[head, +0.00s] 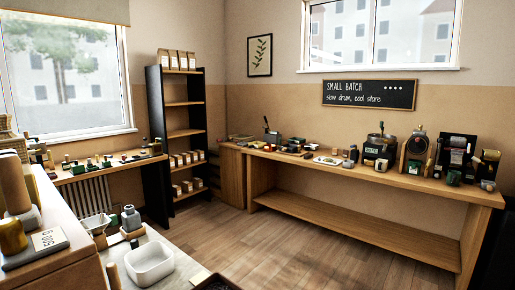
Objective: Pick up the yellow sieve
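I cannot make out a yellow sieve in the head view. Many small items stand on the counters, too small to tell apart. A gold-yellow rounded object (12,236) stands at the left edge, close to me, but it does not look like a sieve. My gripper is not in view.
A long wooden counter (385,182) with machines and small tools runs along the right wall. A crowded bench (110,171) stands under the left window, beside a dark shelf (157,140). A white tub (149,262) sits at lower left. The wooden floor between is clear.

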